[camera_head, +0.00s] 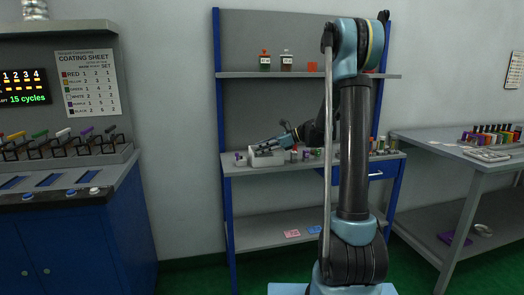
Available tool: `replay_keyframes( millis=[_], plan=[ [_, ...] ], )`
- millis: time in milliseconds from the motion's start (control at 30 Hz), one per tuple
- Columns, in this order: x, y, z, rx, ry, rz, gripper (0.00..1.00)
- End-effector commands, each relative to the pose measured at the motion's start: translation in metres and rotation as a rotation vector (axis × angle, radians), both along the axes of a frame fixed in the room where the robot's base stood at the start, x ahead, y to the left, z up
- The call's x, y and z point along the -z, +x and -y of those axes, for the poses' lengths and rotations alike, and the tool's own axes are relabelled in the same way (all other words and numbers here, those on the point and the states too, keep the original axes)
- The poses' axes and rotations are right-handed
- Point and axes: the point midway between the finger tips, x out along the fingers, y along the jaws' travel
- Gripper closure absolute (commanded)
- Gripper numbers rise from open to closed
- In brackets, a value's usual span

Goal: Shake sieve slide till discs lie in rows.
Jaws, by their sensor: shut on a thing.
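My gripper (261,147) reaches left and down over the middle shelf of the blue-posted bench. Its dark fingertips are at the top of a small white box-like unit (266,159), which seems to be the sieve unit. The gripper is shut on a small part there, apparently the sieve slide, though the fingers mostly cover it. No discs can be made out at this size, so I cannot tell how they lie.
Small jars (375,145) stand to the right on the same bench (237,170), with two bottles (286,61) on the shelf above. A control console (65,190) with coloured levers stands left. A grey table (450,148) with coloured items stands right.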

Motion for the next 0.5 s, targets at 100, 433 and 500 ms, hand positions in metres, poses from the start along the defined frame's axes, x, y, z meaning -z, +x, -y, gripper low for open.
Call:
replay_keyframes(
  millis=[100,433,500],
  plan=[
    [0.000,0.005,0.011,0.004,0.001,0.001,1.00],
    [-0.001,0.009,0.023,0.003,0.002,0.003,1.00],
    [-0.001,0.009,0.023,0.003,0.002,0.003,1.00]
  ],
)
